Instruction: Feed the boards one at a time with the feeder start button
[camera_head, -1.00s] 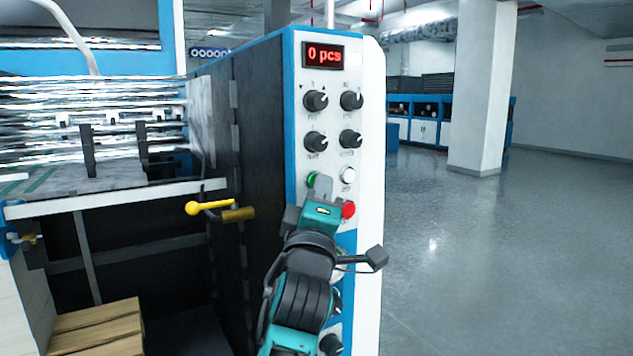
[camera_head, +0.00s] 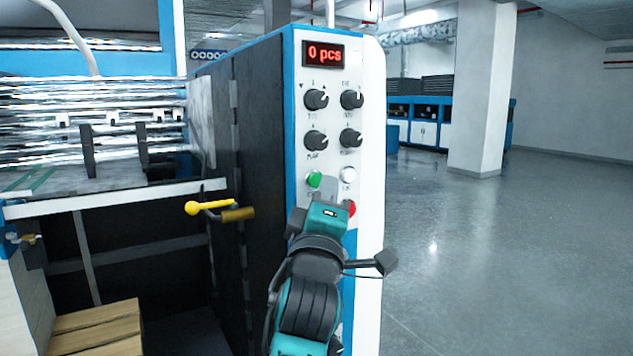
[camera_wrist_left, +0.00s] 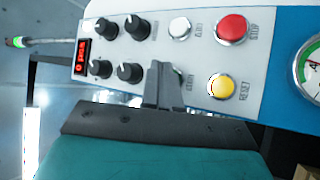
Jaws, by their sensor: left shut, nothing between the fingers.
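The control panel (camera_head: 371,130) of the machine faces me, with a red display (camera_head: 323,54) reading "0 pcs". The green button (camera_head: 314,180) shows in the head view, with a white button (camera_head: 348,175) to its right and a red button (camera_head: 349,208) below that. My left gripper (camera_head: 327,189) is shut and empty in front of the panel, its tip just right of the green button. Contact with the panel cannot be told. My right gripper is not in view.
Black knobs (camera_head: 316,100) sit above the buttons. A yellow button (camera_wrist_left: 220,87) and a gauge (camera_wrist_left: 313,70) show in the left wrist view. A yellow-knobbed lever (camera_head: 195,208) sticks out left of the panel. Open floor (camera_head: 500,250) lies to the right.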

